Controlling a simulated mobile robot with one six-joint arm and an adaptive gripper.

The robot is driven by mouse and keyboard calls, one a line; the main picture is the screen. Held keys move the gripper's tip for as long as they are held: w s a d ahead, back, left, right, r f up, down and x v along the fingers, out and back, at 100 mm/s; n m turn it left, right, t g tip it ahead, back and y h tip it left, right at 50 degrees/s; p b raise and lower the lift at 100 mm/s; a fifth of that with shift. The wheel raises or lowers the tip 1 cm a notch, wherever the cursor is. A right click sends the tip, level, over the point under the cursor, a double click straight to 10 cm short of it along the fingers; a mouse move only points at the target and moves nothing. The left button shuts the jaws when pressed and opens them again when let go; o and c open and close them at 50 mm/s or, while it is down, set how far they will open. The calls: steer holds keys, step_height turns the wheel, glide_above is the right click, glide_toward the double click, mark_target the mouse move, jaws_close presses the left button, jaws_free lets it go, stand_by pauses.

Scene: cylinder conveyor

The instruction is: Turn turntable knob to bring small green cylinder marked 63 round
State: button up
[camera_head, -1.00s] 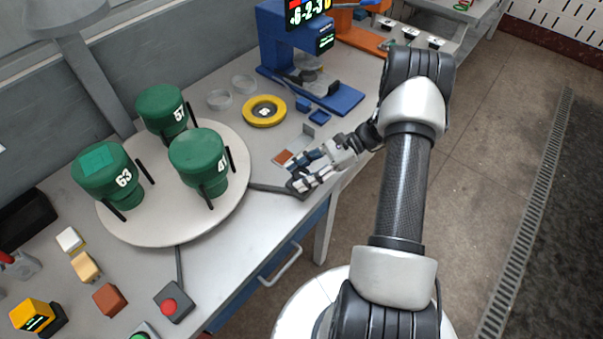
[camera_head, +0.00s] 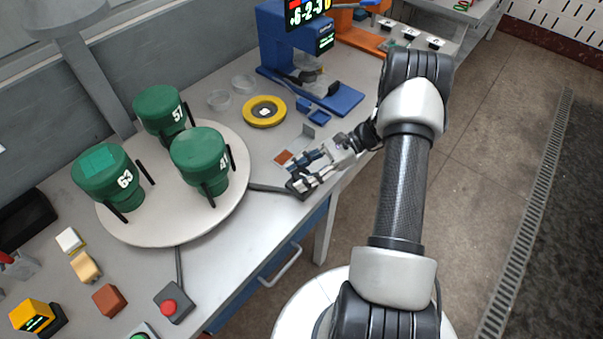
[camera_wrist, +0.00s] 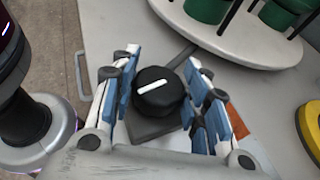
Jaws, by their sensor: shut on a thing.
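The green cylinder marked 63 (camera_head: 105,170) stands upright at the left of the round pale turntable (camera_head: 165,230), between black posts. Green cylinders marked 57 (camera_head: 160,108) at the back and 41 (camera_head: 198,152) at the right stand on the same disc. The black knob (camera_wrist: 158,92), with a white bar on top, sits on a dark base right of the turntable. My gripper (camera_head: 297,172) is shut on it, with a blue-padded finger on either side in the wrist view (camera_wrist: 160,75). In the head view my fingers mostly hide the knob.
A yellow ring (camera_head: 264,111), clear dishes and a blue machine (camera_head: 300,50) stand behind my gripper. A red button box (camera_head: 172,302) and small blocks lie at the front left. The table edge runs close to my gripper.

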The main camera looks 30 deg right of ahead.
steer(key=o, duration=1)
steer(key=shift+d, duration=0.1)
steer(key=v, duration=1.1)
steer(key=shift+d+r, duration=0.2)
steer(key=shift+d, duration=0.15)
